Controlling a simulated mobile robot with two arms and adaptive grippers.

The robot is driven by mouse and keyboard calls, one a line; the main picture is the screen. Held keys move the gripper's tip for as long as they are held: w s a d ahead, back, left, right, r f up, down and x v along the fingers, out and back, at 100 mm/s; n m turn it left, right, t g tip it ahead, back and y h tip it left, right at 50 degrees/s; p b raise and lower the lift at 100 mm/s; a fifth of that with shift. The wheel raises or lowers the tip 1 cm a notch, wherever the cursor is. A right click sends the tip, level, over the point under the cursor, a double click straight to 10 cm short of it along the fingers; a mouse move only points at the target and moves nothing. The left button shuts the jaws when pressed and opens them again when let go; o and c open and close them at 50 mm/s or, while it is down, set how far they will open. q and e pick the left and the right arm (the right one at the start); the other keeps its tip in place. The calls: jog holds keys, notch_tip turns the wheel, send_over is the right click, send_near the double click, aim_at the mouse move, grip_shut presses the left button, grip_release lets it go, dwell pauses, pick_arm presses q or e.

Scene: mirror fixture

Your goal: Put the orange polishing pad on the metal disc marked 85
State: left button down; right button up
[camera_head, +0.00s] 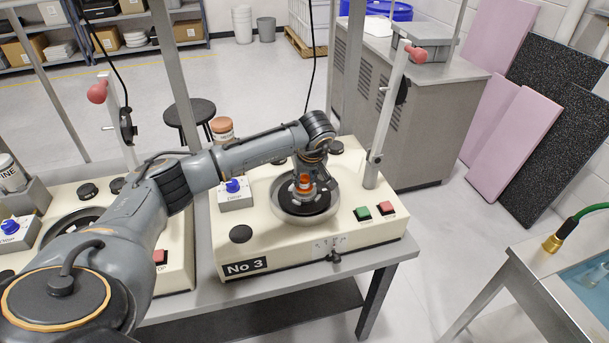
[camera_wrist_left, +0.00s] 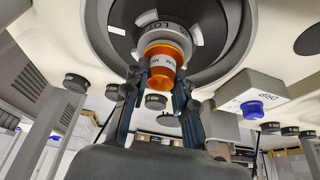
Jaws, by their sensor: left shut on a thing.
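My left gripper (camera_head: 305,186) reaches down over the round well of the cream machine marked No 3 (camera_head: 238,237). It is shut on an orange cylinder (camera_head: 304,180) with a white label, which also shows between the fingers in the left wrist view (camera_wrist_left: 162,66). The cylinder stands at the middle of a grey, lettered round piece (camera_wrist_left: 165,28) over a dark disc (camera_head: 300,205); I cannot tell whether it is fixed there. I cannot make out a flat orange pad, nor a disc marked 85. My right gripper is not in view.
A lever post with a red knob (camera_head: 414,54) rises behind the well. A blue-knobbed box (camera_head: 235,192) is on its left; green (camera_head: 362,213) and red (camera_head: 387,208) buttons are on its right. A second cream machine (camera_head: 178,250) stands left. A sink bench (camera_head: 550,265) is at right.

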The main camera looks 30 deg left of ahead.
pick_arm(q)
jog(key=shift+f, duration=0.15)
jog(key=c, duration=1.1)
grip_release()
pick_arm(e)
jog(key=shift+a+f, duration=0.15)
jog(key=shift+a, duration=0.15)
pick_arm(q)
jog(key=shift+r, duration=0.2)
jog(key=shift+d+r, duration=0.15)
jog(key=shift+r, duration=0.1)
jog(key=b+v, duration=0.3)
jog(key=v, duration=0.8)
jog(key=shift+s+r, duration=0.1)
jog(key=shift+r, duration=0.15)
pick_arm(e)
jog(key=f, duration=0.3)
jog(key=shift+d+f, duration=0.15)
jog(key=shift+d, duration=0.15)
